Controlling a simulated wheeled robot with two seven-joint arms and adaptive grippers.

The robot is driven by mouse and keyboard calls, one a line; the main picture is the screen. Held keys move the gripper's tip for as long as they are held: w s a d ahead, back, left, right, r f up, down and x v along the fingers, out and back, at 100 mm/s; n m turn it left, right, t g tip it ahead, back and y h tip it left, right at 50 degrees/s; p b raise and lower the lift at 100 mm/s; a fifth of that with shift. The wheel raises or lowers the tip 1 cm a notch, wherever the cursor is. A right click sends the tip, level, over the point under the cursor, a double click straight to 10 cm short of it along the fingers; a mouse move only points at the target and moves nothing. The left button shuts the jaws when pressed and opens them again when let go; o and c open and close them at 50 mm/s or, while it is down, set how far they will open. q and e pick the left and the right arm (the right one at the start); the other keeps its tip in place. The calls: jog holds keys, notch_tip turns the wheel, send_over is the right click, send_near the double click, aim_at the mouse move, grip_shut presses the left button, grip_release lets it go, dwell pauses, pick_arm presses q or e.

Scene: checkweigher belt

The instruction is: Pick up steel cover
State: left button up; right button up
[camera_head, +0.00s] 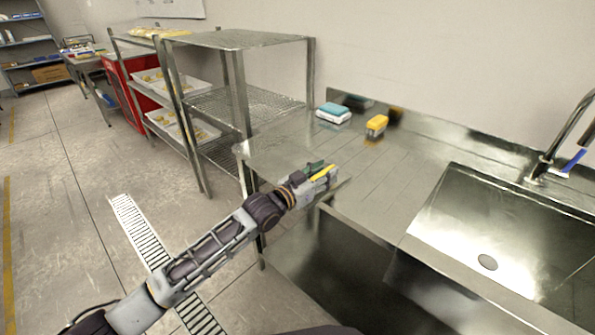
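I cannot make out a thing that is clearly a loose steel cover. A slotted metal drain grate (138,229) lies in the floor, partly hidden behind my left arm. My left gripper (326,175) is at the front left edge of the steel counter (385,185), over or just above its top. Green and yellow patches show at its fingers. I cannot tell whether they are parts of the gripper or something held, nor whether the fingers are open. My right gripper is out of view.
A blue-and-white item (333,113) and a yellow block (376,125) sit at the counter's back. A sink (480,235) with a tap (570,135) is at the right. A wire shelf rack (240,40) stands beyond the counter's left end. The counter's middle is clear.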

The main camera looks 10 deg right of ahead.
pick_arm(q)
jog(key=shift+c, duration=1.3)
grip_shut()
jog(key=shift+r, duration=0.15)
